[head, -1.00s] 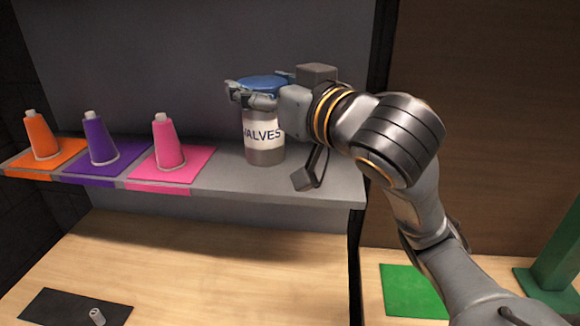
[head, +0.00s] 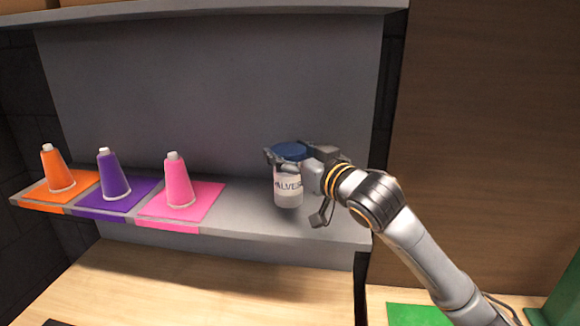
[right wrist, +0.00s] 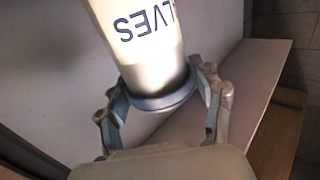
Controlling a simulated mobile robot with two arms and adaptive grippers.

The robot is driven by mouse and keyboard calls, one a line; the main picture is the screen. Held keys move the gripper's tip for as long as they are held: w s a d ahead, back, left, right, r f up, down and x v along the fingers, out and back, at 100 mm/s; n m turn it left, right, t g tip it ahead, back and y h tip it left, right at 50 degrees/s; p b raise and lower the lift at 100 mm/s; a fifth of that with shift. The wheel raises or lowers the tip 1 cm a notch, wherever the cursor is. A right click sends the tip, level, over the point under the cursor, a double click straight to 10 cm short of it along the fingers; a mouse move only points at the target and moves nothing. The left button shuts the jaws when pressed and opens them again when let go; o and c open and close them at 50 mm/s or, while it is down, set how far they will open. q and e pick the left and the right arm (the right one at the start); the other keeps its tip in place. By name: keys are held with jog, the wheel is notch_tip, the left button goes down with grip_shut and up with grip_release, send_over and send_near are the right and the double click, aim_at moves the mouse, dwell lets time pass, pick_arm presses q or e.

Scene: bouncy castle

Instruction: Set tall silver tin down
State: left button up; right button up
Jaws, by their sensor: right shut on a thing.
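The tall silver tin (head: 288,190) has a blue lid and a white label with dark letters, partly covered. It is upright at the right part of the grey shelf (head: 245,212); I cannot tell whether its bottom touches the shelf. My right gripper (head: 290,162) is shut around the tin just below the lid. In the right wrist view the tin (right wrist: 150,60) appears upside down, with its lid end between the two fingers (right wrist: 165,105). My left gripper is not in view.
Orange (head: 58,170), purple (head: 112,176) and pink (head: 178,182) cones stand on matching mats to the left on the shelf. The shelf between the pink mat and the tin is clear. An upper shelf (head: 220,14) runs above. A wooden surface (head: 190,290) lies below.

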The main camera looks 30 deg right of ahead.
aim_at(298, 176)
jog(key=shift+w+d+f, duration=0.15)
jog(key=shift+w+f, duration=0.05)
jog(key=shift+f, duration=0.1)
jog(key=f, duration=0.1)
jog(key=f+p, duration=0.1)
jog(key=f, duration=0.1)
jog(key=shift+w+d, duration=0.15)
jog(key=shift+w, duration=0.05)
jog(key=shift+s+f, duration=0.1)
jog(key=shift+f, duration=0.15)
jog(key=shift+f, duration=0.1)
jog(key=o, duration=1.6)
jog(key=shift+f, duration=0.1)
